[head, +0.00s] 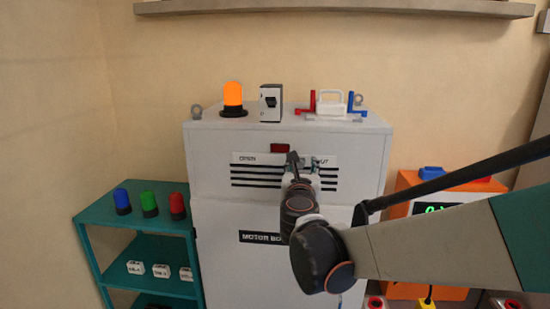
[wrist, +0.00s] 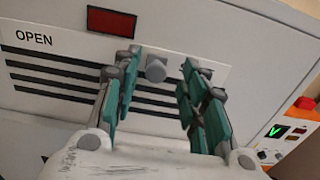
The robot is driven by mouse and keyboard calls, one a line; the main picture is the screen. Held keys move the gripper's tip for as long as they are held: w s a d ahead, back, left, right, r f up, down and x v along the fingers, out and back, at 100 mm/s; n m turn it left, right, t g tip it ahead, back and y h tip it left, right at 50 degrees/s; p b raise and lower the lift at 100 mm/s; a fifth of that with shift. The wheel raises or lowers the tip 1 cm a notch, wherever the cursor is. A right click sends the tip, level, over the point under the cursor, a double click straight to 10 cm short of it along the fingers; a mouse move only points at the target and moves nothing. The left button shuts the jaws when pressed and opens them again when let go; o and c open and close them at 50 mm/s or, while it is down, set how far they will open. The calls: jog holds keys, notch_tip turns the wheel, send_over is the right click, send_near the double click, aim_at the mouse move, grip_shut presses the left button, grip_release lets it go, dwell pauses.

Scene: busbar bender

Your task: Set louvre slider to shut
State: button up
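The louvre panel (head: 257,170) is on the upper front of the white motor box, with black slots and the word OPEN at its left. The panel also shows in the wrist view (wrist: 30,58). A round grey knob (wrist: 156,69), apparently the louvre slider, sticks out right of OPEN. My gripper (wrist: 153,72) is open, with one teal-padded finger on each side of the knob and a visible gap to each. In the head view my gripper (head: 303,162) covers the slider and part of the SHUT label, of which only the end shows.
A dark red window (head: 280,148) sits just above the panel. On top of the box are a lit orange beacon (head: 233,98), a switch box (head: 271,102) and a white handle between red and blue brackets (head: 330,102). A teal shelf (head: 135,218) stands left, an orange device (head: 405,183) right.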

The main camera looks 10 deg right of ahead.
jog(key=v, duration=1.1)
jog(key=s+a+f+n+g+y+b, duration=0.1)
jog(key=s+a+f+n+y+b, duration=0.15)
jog(key=f+n+b, duration=0.5)
jog(key=s+a+f+n+y+b, duration=0.25)
jog(key=f+n+y+b, duration=0.2)
jog(key=n, duration=0.55)
jog(key=s+a+f+n+g+y+b, duration=0.1)
jog(key=s+a+f+n+y+b, duration=0.15)
jog(key=f+n+b, duration=0.5)
jog(key=s+d+f+n+g+h+b, duration=0.1)
jog(key=s+d+f+n+g+b, duration=0.1)
jog(key=f, duration=0.6)
jog(key=s+d+f+n+g+h+b, duration=0.1)
jog(key=s+d+f+n+g+b, duration=0.2)
jog(key=s+f+n, duration=0.4)
jog(key=s+d+f+n+g+h+b, duration=0.1)
jog(key=s+d+f+n+g+b, duration=0.2)
jog(key=f, duration=0.8)
jog(key=s+d+n+b, duration=0.1)
jog(key=s+n+b, duration=0.1)
jog(key=shift+f+n+h+b, duration=0.2)
jog(key=shift+n+h+b, duration=0.15)
jog(key=shift+n+b, duration=0.05)
